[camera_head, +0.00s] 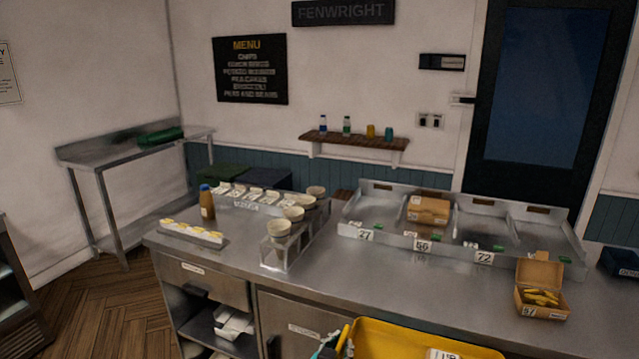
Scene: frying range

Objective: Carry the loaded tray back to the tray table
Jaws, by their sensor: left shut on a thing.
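A yellow tray (405,337) shows at the bottom edge, in front of the steel counter; only its far part is in view. A white piece with dark lettering (442,354) shows within it, cut off by the frame. My left gripper (335,345) is at the tray's left end, shut on it, and mostly cut off below. My right gripper is out of view. A steel table (75,152) stands against the walls at the back left, with a green item (160,137) on it. I cannot tell if it is the tray table.
The steel counter (350,285) crosses the front. It bears an open box of food (541,300), a divided steel rack (375,215), cups (279,229), a brown bottle (207,203) and a small tray (193,238). Wood floor (100,310) is clear at left.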

